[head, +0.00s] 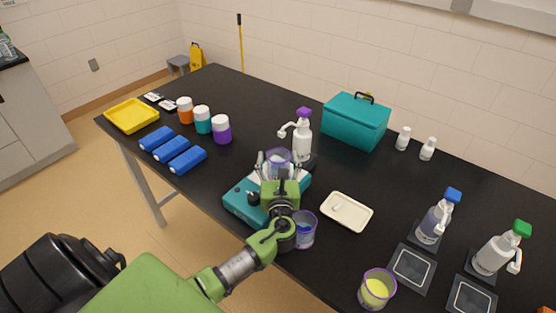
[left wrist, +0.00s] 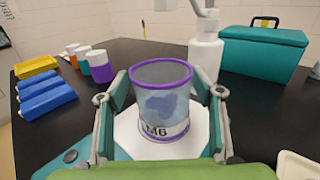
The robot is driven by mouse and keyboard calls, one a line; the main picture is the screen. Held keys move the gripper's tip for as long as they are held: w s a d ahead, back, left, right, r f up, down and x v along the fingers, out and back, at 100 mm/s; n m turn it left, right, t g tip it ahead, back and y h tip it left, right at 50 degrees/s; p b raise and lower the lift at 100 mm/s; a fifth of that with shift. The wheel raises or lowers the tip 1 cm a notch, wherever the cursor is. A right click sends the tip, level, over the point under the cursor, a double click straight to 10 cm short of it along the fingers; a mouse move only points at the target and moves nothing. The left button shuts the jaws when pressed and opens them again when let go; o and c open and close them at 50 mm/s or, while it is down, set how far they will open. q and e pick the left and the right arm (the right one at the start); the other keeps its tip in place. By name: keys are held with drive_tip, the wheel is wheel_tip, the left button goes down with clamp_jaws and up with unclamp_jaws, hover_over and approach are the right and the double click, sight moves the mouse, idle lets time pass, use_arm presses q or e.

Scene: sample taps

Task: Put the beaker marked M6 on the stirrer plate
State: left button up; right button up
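The beaker marked M6 (left wrist: 162,105) is clear with a purple rim and a bluish content. In the head view the same beaker (head: 277,158) is in my left gripper (head: 279,168). My right gripper is not in view.
Another purple-rimmed beaker (head: 304,231) stands just right of my left wrist, and a yellow-filled one (head: 377,289) nearer the front edge. A white pump bottle (head: 302,142) stands behind the stirrer. A cream tray (head: 358,222) lies to the right.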

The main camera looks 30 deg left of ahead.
use_arm(q)
drive_tip(key=shift+r, duration=0.1)
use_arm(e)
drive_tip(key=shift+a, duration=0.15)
use_arm(q)
drive_tip(key=shift+d+r, duration=0.1)
drive_tip(key=shift+r, duration=0.1)
drive_tip(key=shift+s+d+f, duration=0.1)
drive_tip(key=shift+s+d, duration=0.1)
drive_tip(key=shift+s, duration=0.05)
drive_tip(key=b+v, duration=0.1)
drive_tip(key=v, duration=0.9)
drive_tip(key=shift+s+d+b, duration=0.1)
drive_tip(key=shift+s+b, duration=0.15)
drive_tip(key=shift+b, duration=0.15)
drive_tip(key=shift+s+d, duration=0.25)
drive_tip(key=shift+s, duration=0.1)
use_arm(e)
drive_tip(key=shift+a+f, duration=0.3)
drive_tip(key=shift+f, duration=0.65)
